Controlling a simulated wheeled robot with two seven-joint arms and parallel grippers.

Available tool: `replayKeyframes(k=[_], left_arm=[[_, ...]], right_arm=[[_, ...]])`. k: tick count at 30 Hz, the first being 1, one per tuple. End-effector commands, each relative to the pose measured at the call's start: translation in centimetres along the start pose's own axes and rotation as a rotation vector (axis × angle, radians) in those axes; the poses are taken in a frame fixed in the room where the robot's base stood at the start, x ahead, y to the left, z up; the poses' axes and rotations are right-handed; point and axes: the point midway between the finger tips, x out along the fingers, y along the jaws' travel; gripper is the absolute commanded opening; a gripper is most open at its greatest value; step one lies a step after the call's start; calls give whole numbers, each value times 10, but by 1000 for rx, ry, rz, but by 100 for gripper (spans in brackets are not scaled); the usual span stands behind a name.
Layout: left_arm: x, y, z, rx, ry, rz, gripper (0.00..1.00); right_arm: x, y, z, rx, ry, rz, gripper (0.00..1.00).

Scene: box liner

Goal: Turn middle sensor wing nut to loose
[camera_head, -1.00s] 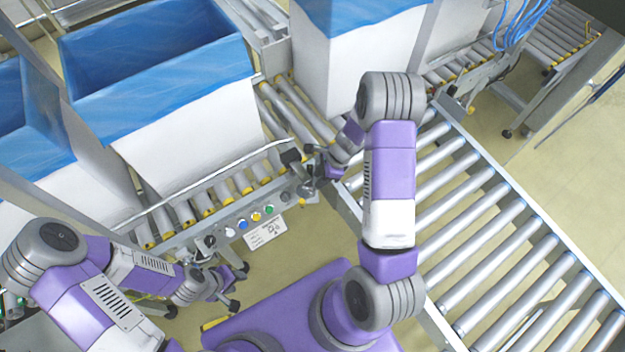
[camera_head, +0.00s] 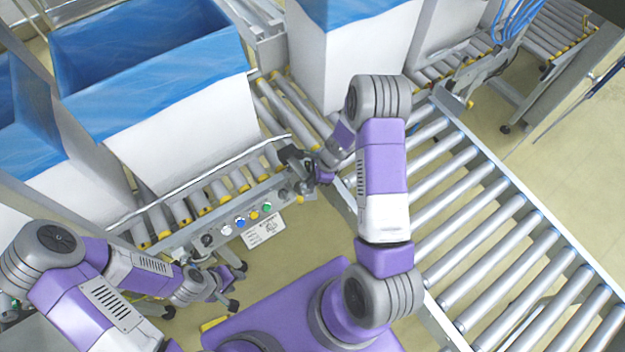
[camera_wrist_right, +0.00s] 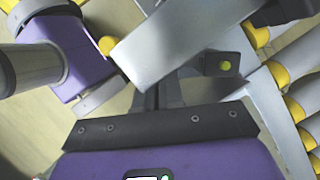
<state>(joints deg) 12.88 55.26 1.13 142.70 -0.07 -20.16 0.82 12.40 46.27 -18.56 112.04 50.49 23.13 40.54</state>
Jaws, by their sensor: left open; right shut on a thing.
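My right gripper (camera_head: 303,168) is at the right end of the conveyor's side rail, at a dark sensor bracket above the button panel. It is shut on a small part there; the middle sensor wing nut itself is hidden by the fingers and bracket. In the right wrist view, the dark fingers (camera_wrist_right: 158,98) point up to the underside of a light grey metal plate (camera_wrist_right: 185,45). A bracket with a yellow-green round spot (camera_wrist_right: 225,67) is just right of them. My left gripper (camera_head: 228,296) is open and empty, low beside the conveyor leg, away from the sensor.
A button panel with blue, yellow and green buttons (camera_head: 254,215) and a white label (camera_head: 264,229) is left of my right gripper. A white box with a blue liner (camera_head: 180,105) stands behind the rail. A roller conveyor (camera_head: 490,230) fills the right side. Floor is open below the panel.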

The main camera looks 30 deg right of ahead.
Motion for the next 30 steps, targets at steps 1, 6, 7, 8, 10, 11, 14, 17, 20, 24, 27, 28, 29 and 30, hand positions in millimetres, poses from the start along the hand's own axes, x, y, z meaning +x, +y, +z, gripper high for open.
replayKeyframes(k=[1,6,7,8,10,11,14,17,20,24,27,28,29,30], left_arm=[[0,0,0,0,0,0,43],[-1,0,0,0,0,0,43],[-1,0,0,0,0,0,43],[-2,1,0,0,0,0,43],[-3,1,0,0,0,0,43],[-4,2,0,0,0,0,43],[-7,3,0,0,0,0,43],[-11,4,0,0,0,0,43],[-14,5,1,0,0,0,43],[-16,6,1,0,0,0,43],[-16,6,1,0,0,0,43],[-16,6,1,0,0,0,43],[-15,6,1,0,0,0,43],[-15,6,1,0,0,0,43]], right_arm=[[0,0,0,0,0,1,0],[0,0,0,-9,0,5,0],[0,0,0,-14,0,7,0],[0,0,0,-20,0,10,0],[0,0,0,-40,0,19,0],[-1,0,0,-51,0,24,0],[-1,-1,0,-101,1,43,0],[-1,-2,0,-167,1,70,0],[-1,-3,1,-245,1,103,0],[0,-4,1,-366,1,152,0],[0,-5,1,-452,1,188,0],[0,-6,1,-476,2,197,0],[0,-6,1,-500,2,208,0],[1,-6,1,-534,1,221,0]])
